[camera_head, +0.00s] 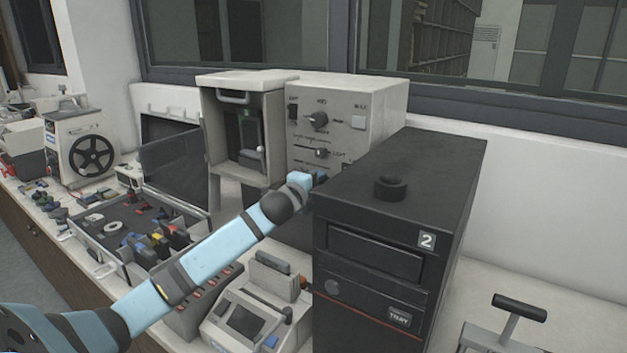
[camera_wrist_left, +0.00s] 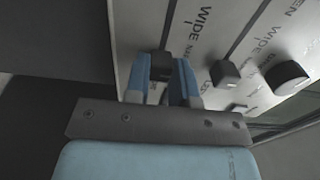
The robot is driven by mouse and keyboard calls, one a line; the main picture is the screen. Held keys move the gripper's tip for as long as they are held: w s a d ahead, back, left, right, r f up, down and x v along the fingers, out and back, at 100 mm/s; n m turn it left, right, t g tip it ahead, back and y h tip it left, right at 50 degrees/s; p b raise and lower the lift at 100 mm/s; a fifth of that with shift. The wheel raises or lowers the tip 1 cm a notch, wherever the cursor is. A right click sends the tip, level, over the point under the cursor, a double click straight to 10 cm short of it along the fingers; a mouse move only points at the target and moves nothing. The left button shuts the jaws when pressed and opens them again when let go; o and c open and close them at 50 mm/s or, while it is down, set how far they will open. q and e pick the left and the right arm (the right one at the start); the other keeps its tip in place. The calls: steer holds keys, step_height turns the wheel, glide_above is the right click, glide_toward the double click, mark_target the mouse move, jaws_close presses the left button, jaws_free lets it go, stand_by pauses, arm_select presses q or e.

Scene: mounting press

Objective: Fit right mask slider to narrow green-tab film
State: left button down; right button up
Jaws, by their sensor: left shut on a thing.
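The cream press (camera_head: 375,100) stands at the back middle with a control panel on its front. My left gripper (camera_head: 318,177) is at the lower part of this panel, partly hidden by the black tower. In the left wrist view my left gripper (camera_wrist_left: 167,92) is shut on a black slider knob (camera_wrist_left: 162,65) in a slot marked WIDE at one end. A second slider knob (camera_wrist_left: 226,73) sits in a neighbouring slot, apart from the fingers. A small green tab (camera_head: 247,112) shows in the open bay beside the panel; the film itself is hard to make out.
A black tower marked 2 (camera_head: 440,190) stands close to the right of my left gripper. A round knob (camera_wrist_left: 287,77) is on the panel. An open case of parts (camera_head: 95,245) and a small device with a screen (camera_head: 245,322) lie around my left arm.

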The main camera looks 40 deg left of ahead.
arm_select(q)
steer(key=c, duration=1)
jaws_free()
steer(key=shift+o, duration=0.2)
steer(key=s+d+b, duration=0.1)
steer(key=s, duration=1.2)
steer(key=shift+s+d, duration=0.25)
steer(key=shift+s, duration=0.1)
